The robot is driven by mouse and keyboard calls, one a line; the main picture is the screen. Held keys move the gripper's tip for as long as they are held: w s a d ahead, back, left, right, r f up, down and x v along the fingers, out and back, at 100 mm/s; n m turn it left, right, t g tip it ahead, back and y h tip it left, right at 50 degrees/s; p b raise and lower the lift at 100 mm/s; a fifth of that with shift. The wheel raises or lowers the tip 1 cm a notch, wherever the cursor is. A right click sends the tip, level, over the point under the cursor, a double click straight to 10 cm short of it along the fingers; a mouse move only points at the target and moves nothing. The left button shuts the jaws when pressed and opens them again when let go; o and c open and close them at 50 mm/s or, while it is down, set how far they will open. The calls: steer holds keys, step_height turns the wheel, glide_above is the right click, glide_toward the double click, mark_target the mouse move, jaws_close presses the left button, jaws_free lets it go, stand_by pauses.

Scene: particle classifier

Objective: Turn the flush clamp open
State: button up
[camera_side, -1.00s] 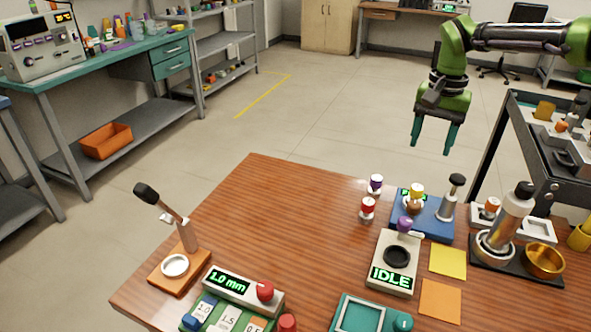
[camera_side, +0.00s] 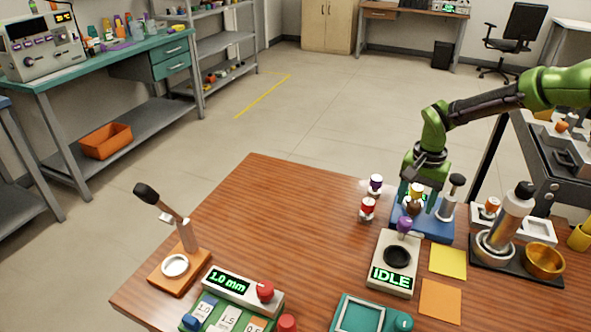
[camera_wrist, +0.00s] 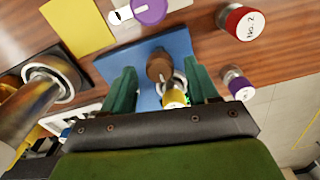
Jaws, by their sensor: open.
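The blue fixture (camera_side: 436,229) stands at the back right of the table and bears a brown knob (camera_side: 413,209), apparently the flush clamp's handle, and a yellow-topped cylinder. A post with a black knob (camera_side: 457,181) stands at its right. My gripper (camera_side: 414,206) is open and points down over the blue fixture. In the wrist view, the brown knob (camera_wrist: 159,66) and the yellow-topped cylinder (camera_wrist: 174,97) show between the open fingers of my gripper (camera_wrist: 162,85). Whether a finger touches the knob is unclear.
A red-capped vial (camera_side: 367,209) and a purple-capped vial (camera_side: 375,184) stand just left of the blue fixture. The IDLE station (camera_side: 383,249) with a purple knob is in front. A steel cylinder (camera_side: 513,211) stands at right. The table's left middle is clear.

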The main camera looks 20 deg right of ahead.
steer(key=shift+f, duration=0.5)
steer(key=c, duration=1)
steer(key=shift+c, duration=0.2)
